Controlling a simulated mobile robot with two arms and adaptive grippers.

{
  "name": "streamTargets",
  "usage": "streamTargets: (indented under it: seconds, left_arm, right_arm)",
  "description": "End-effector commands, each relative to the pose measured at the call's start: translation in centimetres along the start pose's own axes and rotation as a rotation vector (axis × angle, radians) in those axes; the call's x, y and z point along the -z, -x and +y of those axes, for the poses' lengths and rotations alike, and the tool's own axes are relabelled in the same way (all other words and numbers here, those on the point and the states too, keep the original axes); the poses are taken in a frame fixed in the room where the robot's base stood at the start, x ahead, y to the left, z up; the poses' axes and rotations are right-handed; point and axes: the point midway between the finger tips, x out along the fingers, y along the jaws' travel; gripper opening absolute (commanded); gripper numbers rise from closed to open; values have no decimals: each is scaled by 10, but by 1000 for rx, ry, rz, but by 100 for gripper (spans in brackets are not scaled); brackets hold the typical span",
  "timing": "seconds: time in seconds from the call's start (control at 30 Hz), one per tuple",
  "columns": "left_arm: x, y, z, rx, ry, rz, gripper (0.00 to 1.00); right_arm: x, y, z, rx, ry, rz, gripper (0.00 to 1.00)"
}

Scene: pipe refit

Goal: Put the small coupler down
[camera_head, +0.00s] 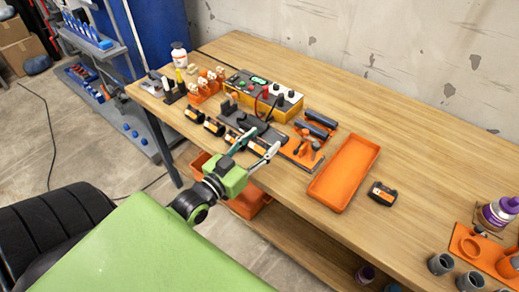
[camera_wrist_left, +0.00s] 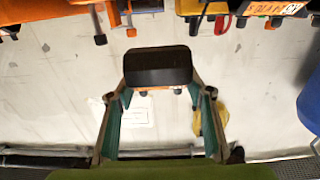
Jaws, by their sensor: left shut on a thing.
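My left gripper (camera_head: 260,145) reaches in over the front edge of the workbench (camera_head: 300,213). Its two green-and-grey fingers also show in the left wrist view (camera_wrist_left: 158,92). They are shut on a small black coupler (camera_wrist_left: 157,65), with a little orange at its lower edge. In the head view the held coupler is hard to tell from the things behind it. Similar black-and-orange couplers (camera_head: 214,126) lie in a row along the front of the bench, left of the gripper. My right gripper is not in view.
An orange tray (camera_head: 318,187) lies right of the gripper, with another black-and-orange piece (camera_head: 382,193) beside it. A yellow-and-black control box (camera_head: 263,95) stands behind. An orange holder with grey pipe fittings (camera_head: 467,246) is at far right. Bare bench lies behind and right of the tray.

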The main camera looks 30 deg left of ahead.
Motion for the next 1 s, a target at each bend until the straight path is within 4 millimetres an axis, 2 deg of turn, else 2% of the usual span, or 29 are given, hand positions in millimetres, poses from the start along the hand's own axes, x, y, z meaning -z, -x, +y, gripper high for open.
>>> streamTargets:
  seconds: [0.03,0.2,0.37,0.53,0.97,1.0]
  left_arm:
    - [-11,-6,-6,0,-2,0,26]
    - [-29,-19,-16,0,0,2,26]
    - [-40,-25,-21,0,0,2,26]
    - [-65,-25,-22,0,1,0,26]
    - [-73,-25,-21,0,0,2,26]
    - [-73,-25,-21,0,0,2,53]
  right_arm:
    - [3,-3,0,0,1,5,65]
    - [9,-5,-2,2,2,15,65]
    - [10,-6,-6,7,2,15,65]
    - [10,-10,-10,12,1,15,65]
    - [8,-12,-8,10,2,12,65]
    - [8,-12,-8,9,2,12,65]
